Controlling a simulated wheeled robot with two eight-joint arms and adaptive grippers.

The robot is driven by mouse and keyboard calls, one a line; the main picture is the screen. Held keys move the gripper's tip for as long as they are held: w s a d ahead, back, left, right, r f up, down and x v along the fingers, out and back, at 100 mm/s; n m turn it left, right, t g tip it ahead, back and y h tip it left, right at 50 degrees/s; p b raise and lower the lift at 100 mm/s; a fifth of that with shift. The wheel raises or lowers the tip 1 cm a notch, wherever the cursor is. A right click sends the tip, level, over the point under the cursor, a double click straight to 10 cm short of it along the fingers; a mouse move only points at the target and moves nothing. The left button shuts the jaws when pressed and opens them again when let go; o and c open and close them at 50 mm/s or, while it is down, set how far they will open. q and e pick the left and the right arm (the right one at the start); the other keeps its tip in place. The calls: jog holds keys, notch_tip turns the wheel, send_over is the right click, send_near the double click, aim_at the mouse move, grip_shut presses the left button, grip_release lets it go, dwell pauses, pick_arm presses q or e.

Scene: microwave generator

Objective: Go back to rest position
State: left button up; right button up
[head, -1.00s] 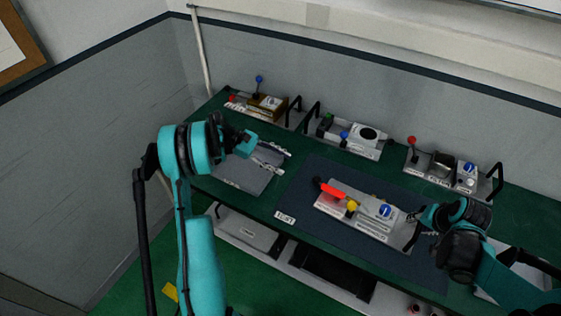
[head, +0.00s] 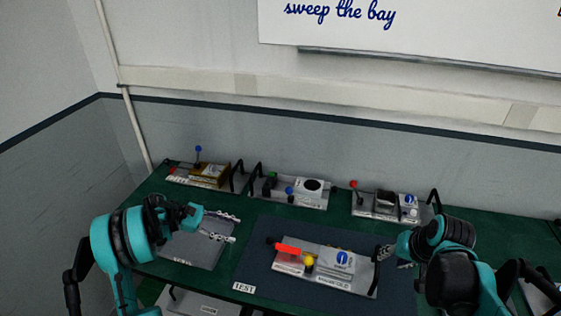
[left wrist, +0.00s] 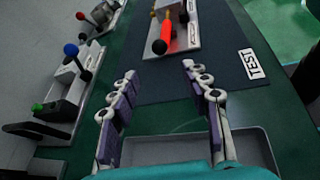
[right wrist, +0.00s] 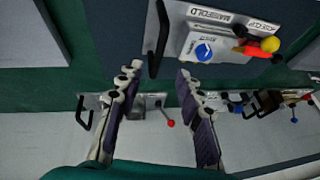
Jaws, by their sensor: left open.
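My left gripper (head: 228,228) is open and empty above the grey tray (head: 190,250) at the left of the bench. In the left wrist view its two fingers (left wrist: 158,100) stand wide apart with nothing between them. My right gripper (head: 385,257) is near the right end of the module on the dark mat, by its black handle (head: 376,270). In the right wrist view its fingers (right wrist: 158,85) are apart and empty, with that handle (right wrist: 156,40) just beyond the fingertips, not between them.
The manifold module (head: 325,277) with a red lever and yellow knob lies on the dark mat (head: 262,255) by the TEST label. Several modules (head: 200,174) with upright levers and black handles line the back of the green bench. A wall rises behind them.

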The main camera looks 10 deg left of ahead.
pick_arm(q)
jog(key=s+d+r+m+y+b, duration=0.2)
jog(key=s+d+r+m+y, duration=0.1)
jog(key=d, duration=0.3)
jog(key=s+d+r+m+y+b, duration=0.1)
jog(key=s+d+r+m+y, duration=0.25)
jog(key=d, duration=0.35)
jog(key=s+d+f+m+t+y+b, duration=0.1)
jog(key=s+m+t+y, duration=0.1)
jog(key=s+m, duration=0.3)
jog(key=s+d+f+m+t+y+b, duration=0.1)
jog(key=s+f+m+t+y+b, duration=0.1)
jog(key=s+m+y, duration=0.3)
jog(key=shift+s+m, duration=0.75)
jog(key=shift+s, duration=1.65)
pick_arm(e)
jog(key=s+d+f+n+t+h, duration=0.1)
jog(key=s+f, duration=0.5)
jog(key=s, duration=0.9)
jog(key=shift+s+t+h, duration=0.25)
jog(key=shift+t+h, duration=0.15)
jog(key=shift+t, duration=0.4)
pick_arm(q)
jog(key=shift+f, duration=0.1)
pick_arm(e)
jog(key=shift+d, duration=0.1)
